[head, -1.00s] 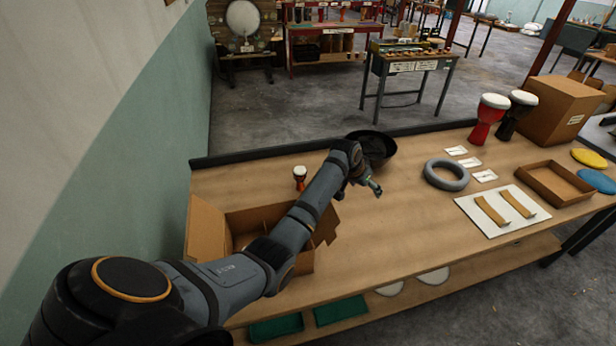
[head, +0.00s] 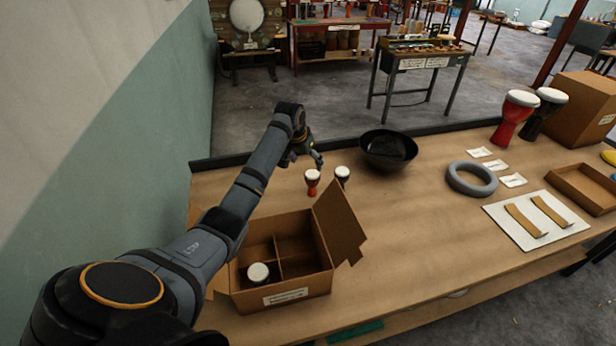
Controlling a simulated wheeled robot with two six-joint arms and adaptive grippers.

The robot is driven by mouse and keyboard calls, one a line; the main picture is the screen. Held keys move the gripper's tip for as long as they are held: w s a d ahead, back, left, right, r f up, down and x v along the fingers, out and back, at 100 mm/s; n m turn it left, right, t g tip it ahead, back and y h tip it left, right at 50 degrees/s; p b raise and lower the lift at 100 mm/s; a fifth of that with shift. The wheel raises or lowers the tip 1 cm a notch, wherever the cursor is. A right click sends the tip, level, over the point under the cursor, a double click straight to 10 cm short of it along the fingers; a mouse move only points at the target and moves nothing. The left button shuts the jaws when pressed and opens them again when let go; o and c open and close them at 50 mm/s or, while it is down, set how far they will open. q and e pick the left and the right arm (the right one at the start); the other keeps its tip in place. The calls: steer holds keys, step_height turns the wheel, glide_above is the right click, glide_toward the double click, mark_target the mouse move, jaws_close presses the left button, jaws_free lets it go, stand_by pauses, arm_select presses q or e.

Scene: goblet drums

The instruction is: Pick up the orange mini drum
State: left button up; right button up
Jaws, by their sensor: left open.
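The orange mini drum (head: 312,185) stands upright on the workbench, white head up, behind the open cardboard box. A dark mini drum (head: 342,176) with a white head stands just to its right. My left gripper (head: 304,158) is open and empty, behind and a little above the orange drum in the picture. It looks apart from the drum, though the exact gap is hard to judge. My right gripper is not seen.
The divided cardboard box (head: 308,285), flaps open, holds one white-headed mini drum (head: 258,273) in its front left compartment. A black bowl (head: 370,158) and a grey ring (head: 472,178) lie to the right. A red goblet drum (head: 513,118) stands further right. Bench between box and ring is clear.

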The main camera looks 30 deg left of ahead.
mark_target(312, 174)
arm_select(q)
steer(key=x, duration=0.4)
steer(key=shift+d+f, duration=0.25)
steer(key=shift+w+f, duration=0.1)
steer(key=shift+f, duration=0.15)
steer(key=x, duration=0.3)
steer(key=shift+w+d+f, duration=0.15)
steer(key=shift+d+f, duration=0.05)
steer(key=shift+f, duration=0.15)
steer(key=shift+w+a+f, duration=0.15)
steer(key=shift+w+f, duration=0.05)
steer(key=shift+f, duration=0.2)
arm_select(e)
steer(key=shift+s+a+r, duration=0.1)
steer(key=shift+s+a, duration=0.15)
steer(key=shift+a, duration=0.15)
arm_select(q)
steer(key=shift+s+r, duration=0.1)
steer(key=shift+c, duration=0.2)
